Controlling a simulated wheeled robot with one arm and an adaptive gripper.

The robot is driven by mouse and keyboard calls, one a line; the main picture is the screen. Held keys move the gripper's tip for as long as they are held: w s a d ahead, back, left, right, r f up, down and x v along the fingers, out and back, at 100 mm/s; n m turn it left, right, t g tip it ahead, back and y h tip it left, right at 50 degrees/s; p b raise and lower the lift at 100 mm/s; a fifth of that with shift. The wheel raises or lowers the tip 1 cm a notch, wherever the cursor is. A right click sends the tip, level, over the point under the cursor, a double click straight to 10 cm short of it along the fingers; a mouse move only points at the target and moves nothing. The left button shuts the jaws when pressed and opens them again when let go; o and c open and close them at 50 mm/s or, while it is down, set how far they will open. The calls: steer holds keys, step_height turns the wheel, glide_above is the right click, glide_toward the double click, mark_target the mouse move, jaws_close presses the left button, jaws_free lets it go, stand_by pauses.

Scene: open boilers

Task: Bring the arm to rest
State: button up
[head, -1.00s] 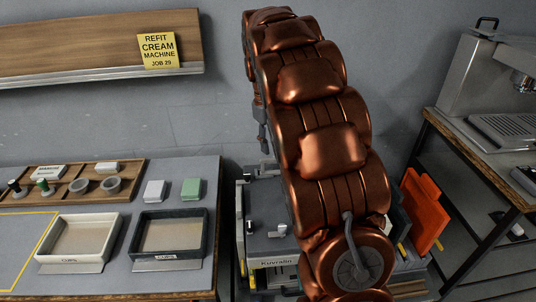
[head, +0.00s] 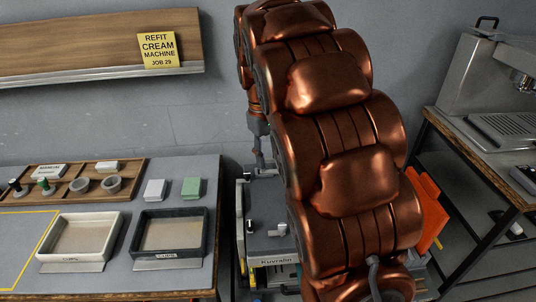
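My copper-coloured arm fills the middle of the head view, arched from the top edge down to the bottom edge. My gripper (head: 261,150) shows only as a small dark grey piece at the far left side of the arm. It hangs downward, above a grey machine labelled Kuvralin (head: 268,246). Most of it is hidden behind the arm links, and its fingers are too small to make out. I see nothing held in it.
On the left bench (head: 120,285) stand a white tray (head: 80,262), a dark-rimmed tray (head: 170,258) and a wooden organiser (head: 75,190). A wooden shelf (head: 90,40) hangs above. An espresso machine (head: 480,75) stands on the right table. An orange panel (head: 430,205) is partly behind my arm.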

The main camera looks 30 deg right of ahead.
stand_by(0.3)
steer(key=s+a+f, duration=0.2)
steer(key=s+a, duration=0.2)
steer(key=s, duration=0.5)
steer(key=s+a+f, duration=0.2)
steer(key=s+a, duration=0.2)
steer(key=s, duration=0.5)
steer(key=s+a+f, duration=0.2)
steer(key=s+a, duration=0.3)
steer(key=s, duration=0.4)
steer(key=shift+g+y, duration=0.3)
steer(key=shift+g, duration=0.1)
